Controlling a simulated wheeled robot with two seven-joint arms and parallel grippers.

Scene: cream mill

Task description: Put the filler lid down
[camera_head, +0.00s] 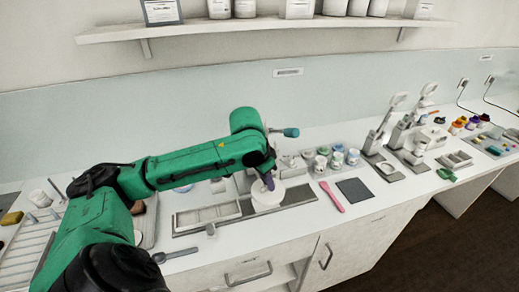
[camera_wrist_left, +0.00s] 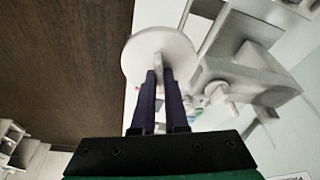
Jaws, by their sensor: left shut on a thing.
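The filler lid is a white round disc with an upright knob (camera_wrist_left: 150,48), seen in the left wrist view. My left gripper (camera_wrist_left: 161,75) is shut on the knob with its two purple fingers. In the head view my left gripper (camera_head: 268,183) points down at the lid (camera_head: 267,200), which is above or on the dark mat beside the filling machine. I cannot tell whether the lid touches anything below. The right gripper is not in view.
A white tray (camera_head: 208,214) sits left of the lid. Several small jars (camera_head: 337,158) stand behind to the right. A pink spatula (camera_head: 332,197) and a dark square pad (camera_head: 354,190) lie to the right. A shelf (camera_head: 250,28) runs along the wall above.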

